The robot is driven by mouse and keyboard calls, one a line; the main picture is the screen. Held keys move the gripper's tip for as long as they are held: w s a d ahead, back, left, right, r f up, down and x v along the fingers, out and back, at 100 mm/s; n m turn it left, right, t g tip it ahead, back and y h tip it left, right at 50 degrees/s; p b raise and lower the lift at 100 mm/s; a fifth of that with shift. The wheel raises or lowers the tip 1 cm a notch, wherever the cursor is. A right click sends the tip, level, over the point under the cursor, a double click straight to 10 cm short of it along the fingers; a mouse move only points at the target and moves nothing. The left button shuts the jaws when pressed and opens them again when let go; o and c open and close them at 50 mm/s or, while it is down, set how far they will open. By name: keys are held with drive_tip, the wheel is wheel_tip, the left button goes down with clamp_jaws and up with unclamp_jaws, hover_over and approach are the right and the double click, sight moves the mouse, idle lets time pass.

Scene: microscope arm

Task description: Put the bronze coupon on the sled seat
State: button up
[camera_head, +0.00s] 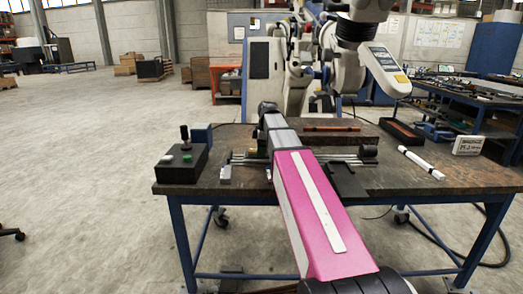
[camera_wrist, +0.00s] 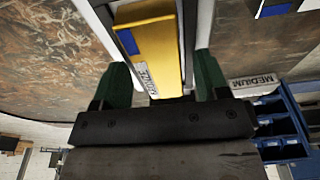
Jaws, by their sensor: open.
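My gripper (camera_wrist: 165,78) is open in the wrist view, with green fingers on either side of a yellow block (camera_wrist: 152,50) with a white label; gaps show beside it, and I cannot tell whether either finger touches it. I cannot pick out the bronze coupon for certain; the yellow block may or may not be it. In the head view, my pink arm reaches over the table, and its far end hides what lies beyond. The rails (camera_head: 245,158) run across the table behind my arm. I cannot make out the sled seat clearly.
The table (camera_head: 450,180) holds a black control box (camera_head: 182,163) at left, a black plate (camera_head: 348,181), a white rod (camera_head: 421,163) and a white sign (camera_head: 467,145). The microscope (camera_head: 362,40) stands behind. Blue bins (camera_wrist: 280,130) show in the wrist view.

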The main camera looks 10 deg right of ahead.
wheel_tip(320, 180, up, 12)
drive_tip(key=d, duration=0.1)
drive_tip(key=shift+s+d, duration=0.2)
drive_tip(key=shift+d, duration=0.2)
